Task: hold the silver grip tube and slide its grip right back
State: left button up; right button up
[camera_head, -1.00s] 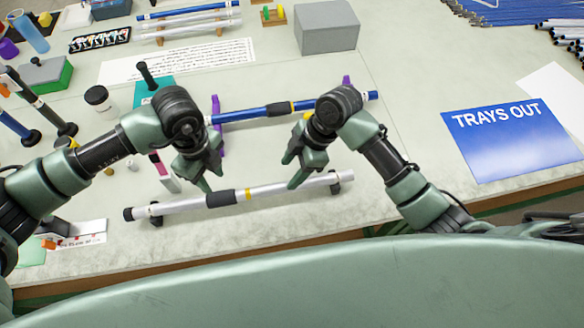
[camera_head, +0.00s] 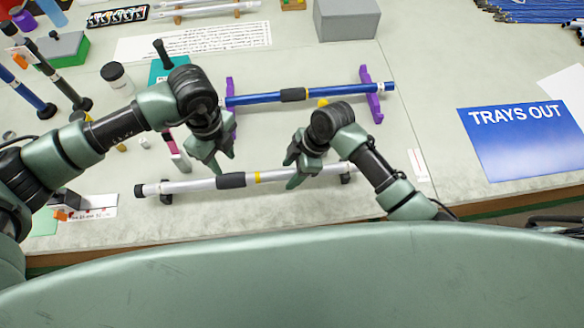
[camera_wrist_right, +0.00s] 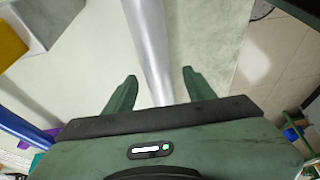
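The silver grip tube (camera_head: 200,185) lies left to right near the front of the table, raised on two small black rests. Its black grip (camera_head: 231,180) sits around its middle, with a yellow band (camera_head: 258,177) just right of it. My left gripper (camera_head: 217,163) is open and empty, just behind and above the black grip. My right gripper (camera_head: 293,172) is open over the tube, right of the yellow band. In the right wrist view the tube (camera_wrist_right: 149,45) runs between its spread fingers (camera_wrist_right: 158,92). Neither gripper is visibly clamped; contact is unclear.
A blue tube (camera_head: 260,99) lies on purple rests (camera_head: 371,95) behind the silver one. A blue TRAYS OUT mat (camera_head: 522,138) is at the right. A lidded jar (camera_head: 116,78), a teal block and upright tools crowd the left. Table around the silver tube is mostly clear.

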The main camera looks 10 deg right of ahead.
jog(key=c, duration=1)
pick_arm(q)
jog(key=shift+o, duration=0.3)
pick_arm(e)
grip_shut()
pick_arm(q)
jog(key=o, duration=0.5)
jog(key=s+d+r+n+g+h, duration=0.2)
jog(key=s+d+r+g+h, duration=0.1)
jog(key=s+d+h, duration=0.65)
jog(key=d+r+n+t+h, duration=0.3)
jog(key=d+r+n+h, duration=0.55)
jog(key=r, duration=0.35)
jog(key=w+a+r+n+t, duration=0.3)
jog(key=w+a+n+t, duration=0.2)
jog(key=w+n+t, duration=0.45)
jog(key=n+g+y, duration=0.2)
jog(key=n+y, duration=1.1)
jog(key=n, duration=0.9)
send_near(225, 184)
jog(key=x, duration=1)
jog(key=shift+w+d+f, duration=0.1)
jog(key=shift+w+f, duration=0.15)
